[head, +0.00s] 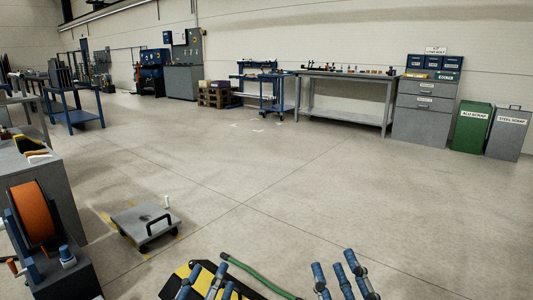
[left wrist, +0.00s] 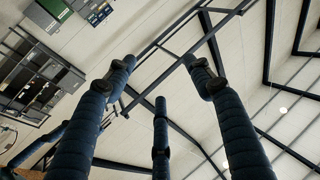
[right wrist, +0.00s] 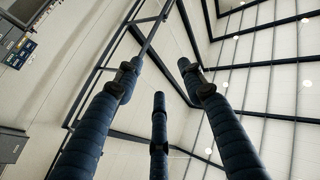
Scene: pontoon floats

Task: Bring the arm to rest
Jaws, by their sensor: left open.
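My left gripper (head: 208,275) shows at the bottom of the head view, its blue fingers pointing up. In the left wrist view its fingers (left wrist: 160,78) are spread apart with nothing between them. My right gripper (head: 336,264) is to its right at the bottom edge, fingers also pointing up. In the right wrist view its fingers (right wrist: 158,80) are spread and empty. Both wrist views look up past the fingers to the wall and roof beams. Neither gripper touches anything that I can see. The arms behind the grippers are mostly out of the head view.
A grey wheeled dolly (head: 146,226) with a black handle stands on the floor ahead left. An orange reel (head: 34,214) is at the left edge. A green hose (head: 255,276) lies near the grippers. A workbench (head: 345,79) and scrap bins (head: 471,128) stand far back. The middle floor is clear.

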